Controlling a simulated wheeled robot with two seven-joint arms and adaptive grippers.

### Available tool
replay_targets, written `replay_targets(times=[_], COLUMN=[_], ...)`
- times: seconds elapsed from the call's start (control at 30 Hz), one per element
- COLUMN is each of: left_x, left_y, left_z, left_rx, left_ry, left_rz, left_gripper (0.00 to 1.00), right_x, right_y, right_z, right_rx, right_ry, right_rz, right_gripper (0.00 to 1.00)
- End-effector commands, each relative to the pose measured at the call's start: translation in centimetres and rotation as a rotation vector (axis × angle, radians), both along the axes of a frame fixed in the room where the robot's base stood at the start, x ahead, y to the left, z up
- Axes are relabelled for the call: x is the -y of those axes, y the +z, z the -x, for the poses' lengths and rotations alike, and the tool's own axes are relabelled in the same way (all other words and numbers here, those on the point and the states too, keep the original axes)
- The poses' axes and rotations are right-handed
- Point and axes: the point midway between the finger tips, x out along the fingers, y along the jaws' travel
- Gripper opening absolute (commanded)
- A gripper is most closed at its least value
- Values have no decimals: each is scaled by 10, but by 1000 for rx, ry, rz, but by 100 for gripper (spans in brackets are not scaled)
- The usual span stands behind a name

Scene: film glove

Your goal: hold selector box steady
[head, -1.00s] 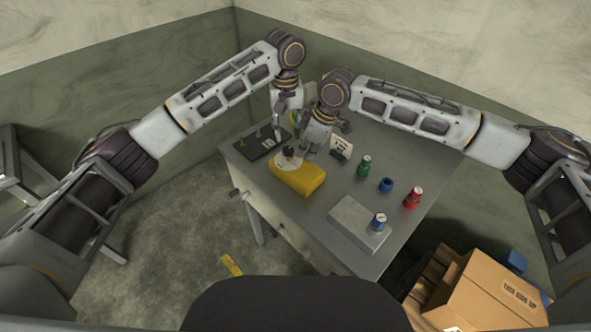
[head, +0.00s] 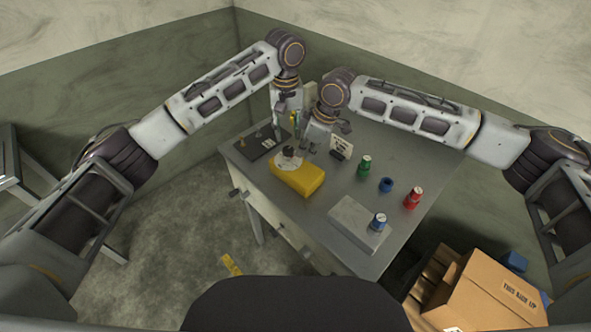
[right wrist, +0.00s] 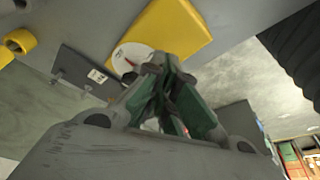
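The selector box is a yellow box (head: 305,182) on the table's near left part, with a white dial (head: 284,163) and a dark knob (head: 288,152) on it. The right wrist view shows the yellow box (right wrist: 178,32) and its dial with a red pointer (right wrist: 129,61). My right gripper (head: 308,150) is just behind the box, near the knob. In the right wrist view its green-padded fingers (right wrist: 161,72) come together at the tips and overlap the dial's edge; contact is unclear. My left gripper (head: 277,131) is farther back, above a dark plate; its opening is too small to tell.
The dark plate (head: 254,146) with small posts lies behind the box. A small sign (head: 342,144), a green can (head: 364,166), a blue ring (head: 386,184) and a red can (head: 412,199) stand to the right. A grey block (head: 350,228) carries a blue can (head: 378,221). Cardboard boxes (head: 490,290) sit below.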

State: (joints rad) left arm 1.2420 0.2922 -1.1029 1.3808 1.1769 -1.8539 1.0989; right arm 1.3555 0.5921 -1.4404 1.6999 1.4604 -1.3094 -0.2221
Motion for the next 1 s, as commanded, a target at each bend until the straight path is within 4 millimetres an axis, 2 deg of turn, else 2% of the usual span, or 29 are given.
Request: replay_targets(times=[1.0], left_x=[0], left_y=[0], left_z=[0], left_rx=[0], left_ry=[0], left_rz=[0], left_gripper=[36], right_x=[0], right_y=[-15], right_z=[0], right_rx=[-1], right_ry=[0], right_rz=[0], right_gripper=[0])
